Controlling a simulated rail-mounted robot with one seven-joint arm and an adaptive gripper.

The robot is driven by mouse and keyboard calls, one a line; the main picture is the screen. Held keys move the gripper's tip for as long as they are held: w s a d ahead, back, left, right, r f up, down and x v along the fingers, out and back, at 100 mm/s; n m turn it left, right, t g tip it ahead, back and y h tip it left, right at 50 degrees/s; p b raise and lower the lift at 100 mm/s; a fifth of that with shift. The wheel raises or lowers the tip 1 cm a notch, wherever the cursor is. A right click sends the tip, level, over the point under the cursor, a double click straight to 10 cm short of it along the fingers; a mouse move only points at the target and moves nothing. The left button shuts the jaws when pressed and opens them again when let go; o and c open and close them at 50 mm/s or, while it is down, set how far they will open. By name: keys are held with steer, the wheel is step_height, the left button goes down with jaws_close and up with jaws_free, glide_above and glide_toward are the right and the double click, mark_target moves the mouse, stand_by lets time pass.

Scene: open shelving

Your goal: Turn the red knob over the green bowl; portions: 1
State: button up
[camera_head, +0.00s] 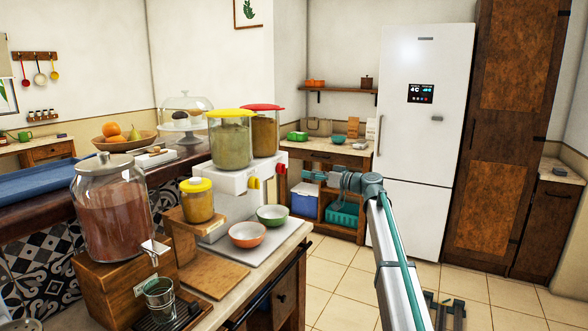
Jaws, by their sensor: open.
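The dispenser (222,185) is a white base with two clear canisters, one with a yellow lid and one with a red lid. The red knob (281,168) is on its front, right of the yellow knob (253,182). The green bowl (272,215) stands below the red knob on a light tray, with its white inside showing and no contents visible. My gripper (312,176) is open, a little right of the red knob in the picture and apart from it. It points left towards the dispenser; its fingers are small and hard to make out.
An orange bowl (247,234) stands left of the green bowl. A yellow-lidded jar (197,200), a wooden board (213,278) and a large glass drink jar (112,207) stand further left. The counter edge runs below the bowls.

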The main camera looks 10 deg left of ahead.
mark_target(285, 169)
steer(key=shift+n, duration=0.3)
steer(key=x, duration=0.3)
steer(key=p+x, duration=0.1)
steer(key=x, duration=0.7)
steer(key=shift+s+a+r, duration=0.1)
steer(key=shift+s, duration=0.2)
steer(key=c, duration=1.2)
